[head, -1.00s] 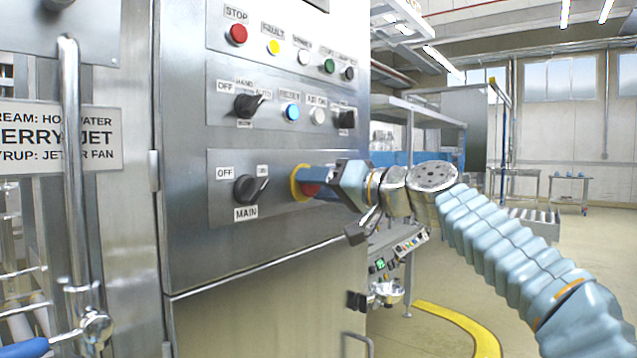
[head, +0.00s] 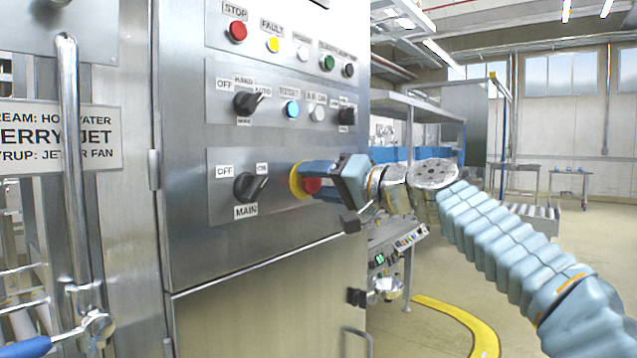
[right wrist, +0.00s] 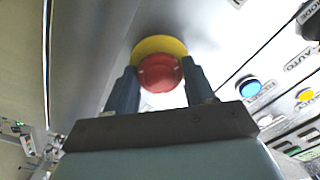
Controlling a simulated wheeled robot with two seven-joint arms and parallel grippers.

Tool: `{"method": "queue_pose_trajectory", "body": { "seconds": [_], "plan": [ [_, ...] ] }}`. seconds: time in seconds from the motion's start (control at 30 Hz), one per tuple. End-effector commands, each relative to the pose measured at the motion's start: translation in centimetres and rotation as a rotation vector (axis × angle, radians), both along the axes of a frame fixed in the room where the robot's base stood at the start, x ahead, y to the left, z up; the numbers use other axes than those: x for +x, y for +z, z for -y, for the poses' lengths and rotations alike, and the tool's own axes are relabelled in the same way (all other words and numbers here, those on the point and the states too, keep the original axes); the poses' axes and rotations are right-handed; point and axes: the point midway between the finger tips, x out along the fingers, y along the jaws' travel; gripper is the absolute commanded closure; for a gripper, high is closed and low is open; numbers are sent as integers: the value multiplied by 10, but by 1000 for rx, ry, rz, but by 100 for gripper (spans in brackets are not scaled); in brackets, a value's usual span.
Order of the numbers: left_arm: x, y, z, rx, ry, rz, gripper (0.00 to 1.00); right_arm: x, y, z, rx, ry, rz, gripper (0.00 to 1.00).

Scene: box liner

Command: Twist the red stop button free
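The red mushroom stop button (head: 313,187) sits on a yellow round base (head: 296,181) at the right of the lower panel. My right gripper (head: 316,180) reaches it from the right, with a blue finger across its upper part. In the right wrist view, the red button (right wrist: 160,73) lies between the two fingers of my right gripper (right wrist: 161,82), which press close on both sides. The yellow base (right wrist: 158,46) shows behind it. Whether the button is popped out cannot be told. My left gripper is not in view.
The MAIN switch (head: 250,187) is left of the button. Above are a blue RESET button (head: 292,109), selector switches and a small red STOP button (head: 237,31). A vertical steel pipe (head: 70,160) stands at left.

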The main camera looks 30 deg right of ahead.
Motion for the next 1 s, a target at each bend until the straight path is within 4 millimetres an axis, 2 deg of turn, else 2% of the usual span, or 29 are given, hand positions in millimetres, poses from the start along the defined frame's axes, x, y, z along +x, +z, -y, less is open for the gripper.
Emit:
{"method": "queue_pose_trajectory", "body": {
  "seconds": [0.03, 0.13, 0.4, 0.5, 0.67, 0.9, 1.0],
  "plan": [
    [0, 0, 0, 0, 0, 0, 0, 0, 0, 0, 0, 0, 0, 38],
    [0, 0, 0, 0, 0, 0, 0, 0, 0, 0, 0, 2, -1, 24],
    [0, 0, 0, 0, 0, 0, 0, -1, -1, -1, -1, 3, -2, 24],
    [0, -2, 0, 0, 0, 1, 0, -6, -1, 2, -1, 2, -2, 24],
    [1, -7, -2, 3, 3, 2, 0, -34, -2, 14, 0, 1, 1, 24],
    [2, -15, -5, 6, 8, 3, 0, -89, -2, 36, 0, 1, 1, 24],
    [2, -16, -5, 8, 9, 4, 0, -106, -2, 43, -1, 1, 0, 24]
  ]
}}
